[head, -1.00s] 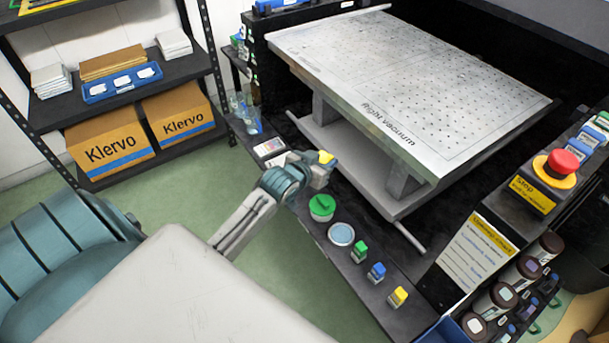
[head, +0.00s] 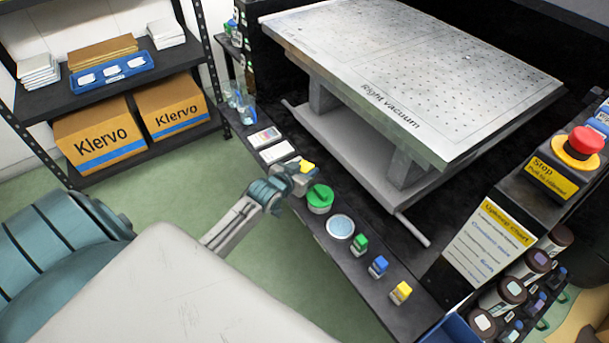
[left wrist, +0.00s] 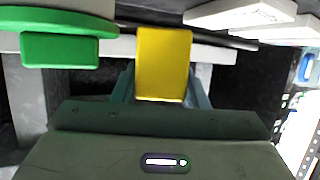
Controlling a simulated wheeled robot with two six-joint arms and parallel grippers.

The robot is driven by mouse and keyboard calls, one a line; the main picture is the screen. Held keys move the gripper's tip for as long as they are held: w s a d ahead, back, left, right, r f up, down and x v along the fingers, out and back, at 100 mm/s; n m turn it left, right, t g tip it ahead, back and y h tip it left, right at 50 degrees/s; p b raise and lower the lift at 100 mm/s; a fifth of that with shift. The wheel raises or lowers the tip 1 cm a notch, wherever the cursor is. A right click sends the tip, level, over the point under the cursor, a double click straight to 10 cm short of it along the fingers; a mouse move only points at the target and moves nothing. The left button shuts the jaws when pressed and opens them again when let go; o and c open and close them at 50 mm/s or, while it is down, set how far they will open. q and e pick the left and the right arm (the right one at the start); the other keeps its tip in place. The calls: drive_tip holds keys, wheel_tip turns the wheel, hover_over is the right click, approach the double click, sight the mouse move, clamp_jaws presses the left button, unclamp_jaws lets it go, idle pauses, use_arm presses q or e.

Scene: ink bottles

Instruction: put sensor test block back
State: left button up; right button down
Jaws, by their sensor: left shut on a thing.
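My left gripper (head: 298,180) is shut on a yellow block (head: 306,168), presumably the sensor test block. It is at the near edge of the dark ledge, just left of a round green-lidded container (head: 320,196). In the left wrist view the yellow block (left wrist: 163,62) sits upright between the fingers, and the green lid (left wrist: 60,48) is at the upper left. Whether the block touches the ledge cannot be told. My right gripper is not in view.
The ledge (head: 385,316) also carries a round blue-topped dish (head: 340,227), small green-, blue- and yellow-topped items, and two flat cards (head: 277,152). The vacuum table (head: 420,80) stands behind. A red stop button (head: 583,143) is at right.

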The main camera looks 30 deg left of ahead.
use_arm(q)
drive_tip(key=shift+f, duration=1.2)
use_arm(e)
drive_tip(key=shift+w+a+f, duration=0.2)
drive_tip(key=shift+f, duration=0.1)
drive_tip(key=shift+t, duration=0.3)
use_arm(q)
drive_tip(key=shift+f+b, duration=0.35)
drive_tip(key=shift+f, duration=0.25)
drive_tip(key=o, duration=0.8)
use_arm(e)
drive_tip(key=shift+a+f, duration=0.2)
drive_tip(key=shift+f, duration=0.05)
